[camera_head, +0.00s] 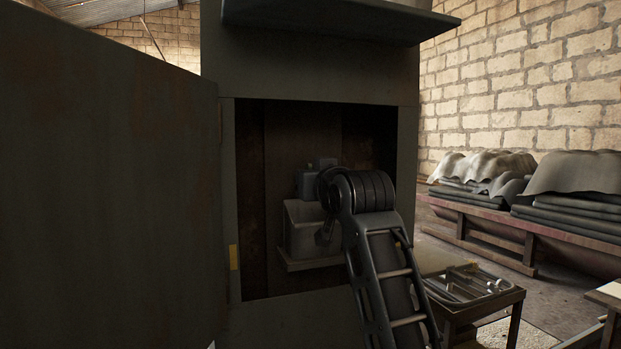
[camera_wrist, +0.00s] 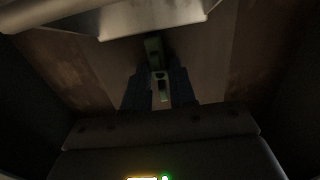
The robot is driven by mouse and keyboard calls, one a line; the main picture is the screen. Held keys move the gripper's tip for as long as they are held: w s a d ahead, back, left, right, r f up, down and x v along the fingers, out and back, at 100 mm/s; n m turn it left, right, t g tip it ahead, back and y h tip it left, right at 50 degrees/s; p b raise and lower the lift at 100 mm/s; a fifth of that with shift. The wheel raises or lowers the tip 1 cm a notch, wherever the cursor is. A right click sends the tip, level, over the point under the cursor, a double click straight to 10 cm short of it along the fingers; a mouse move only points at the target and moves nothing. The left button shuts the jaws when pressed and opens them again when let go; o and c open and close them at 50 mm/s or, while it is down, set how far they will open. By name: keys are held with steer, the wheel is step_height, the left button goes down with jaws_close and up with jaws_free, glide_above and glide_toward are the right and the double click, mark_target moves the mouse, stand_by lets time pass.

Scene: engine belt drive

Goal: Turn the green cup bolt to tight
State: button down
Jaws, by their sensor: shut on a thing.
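In the wrist view my gripper (camera_wrist: 158,76) has its two dark blue fingers closed around a small green part, which looks like the green cup bolt (camera_wrist: 154,50). Part of the green piece shows beyond the fingertips and part shows between the fingers. The picture is dark, so I cannot tell how far the bolt is turned. In the head view my arm reaches into the open cabinet (camera_head: 228,190), and it hides the bolt and the fingers.
A pale grey box-shaped housing (camera_head: 300,228) stands inside the cabinet. A large open door (camera_head: 110,170) blocks the left. A small table with a tray of tools (camera_head: 466,284) stands at the lower right. A pale metal edge (camera_wrist: 150,22) lies close above the fingers.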

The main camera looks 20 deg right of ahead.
stand_by(0.3)
steer(key=c, duration=0.9)
jaws_free()
steer(key=shift+s+b, duration=0.75)
steer(key=shift+s, duration=3.15)
